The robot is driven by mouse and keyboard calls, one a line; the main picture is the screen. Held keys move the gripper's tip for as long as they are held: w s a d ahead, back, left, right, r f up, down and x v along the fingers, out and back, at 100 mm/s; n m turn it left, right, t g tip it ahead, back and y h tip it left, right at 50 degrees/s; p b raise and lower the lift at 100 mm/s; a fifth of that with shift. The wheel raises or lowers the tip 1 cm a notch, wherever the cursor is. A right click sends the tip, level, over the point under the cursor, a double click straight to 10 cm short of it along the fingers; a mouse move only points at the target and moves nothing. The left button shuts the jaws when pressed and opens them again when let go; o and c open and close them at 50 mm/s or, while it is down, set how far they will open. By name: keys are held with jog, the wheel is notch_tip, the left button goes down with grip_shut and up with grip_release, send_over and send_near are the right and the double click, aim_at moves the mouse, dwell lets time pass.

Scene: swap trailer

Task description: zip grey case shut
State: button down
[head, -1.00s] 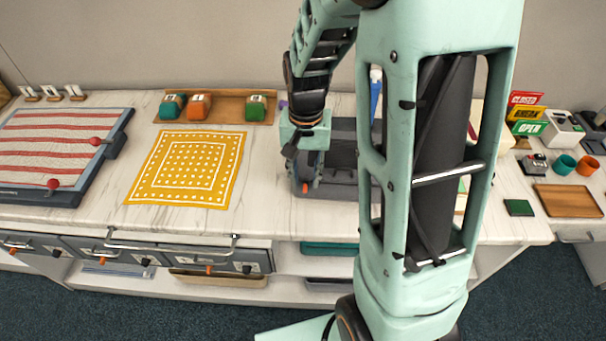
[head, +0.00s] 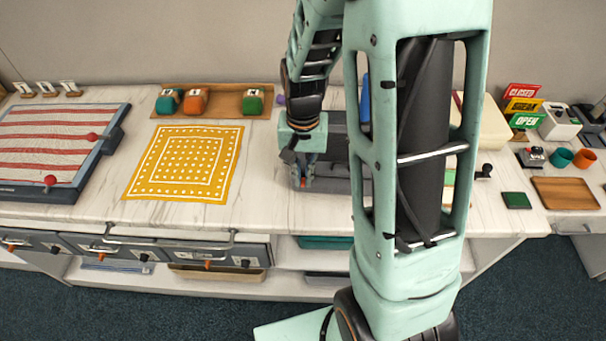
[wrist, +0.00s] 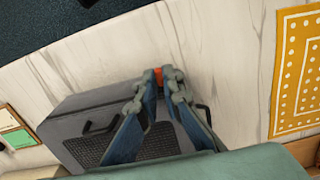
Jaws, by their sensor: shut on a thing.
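The grey case (head: 336,167) lies on the white marbled counter, partly hidden behind my arm in the head view. In the wrist view the case (wrist: 72,122) shows a dark mesh panel and a dark handle at its left. A small orange zip pull (wrist: 158,73) is at the case's corner, between my fingertips. My gripper (wrist: 161,84) is shut on this pull, and its fingers hide part of the case. In the head view my gripper (head: 303,181) points down at the case's front left corner. How far the seam is closed cannot be told.
A yellow patterned cloth (head: 186,163) lies flat left of the case. A striped board (head: 52,145) is at the far left. Small signs (head: 523,105) and a brown tray (head: 566,194) stand right. Bare counter separates cloth and case.

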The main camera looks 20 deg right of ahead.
jog(key=s+d+b, duration=0.1)
jog(key=s+d, duration=0.2)
jog(key=d, duration=0.5)
jog(key=s+d+b, duration=0.1)
jog(key=s+d, duration=0.2)
jog(key=d, duration=0.6)
jog(key=shift+s+d, duration=0.15)
jog(key=c, duration=2.1)
grip_release()
jog(key=shift+r, duration=0.1)
notch_tip(320, 180, up, 12)
jog(key=shift+f, duration=0.1)
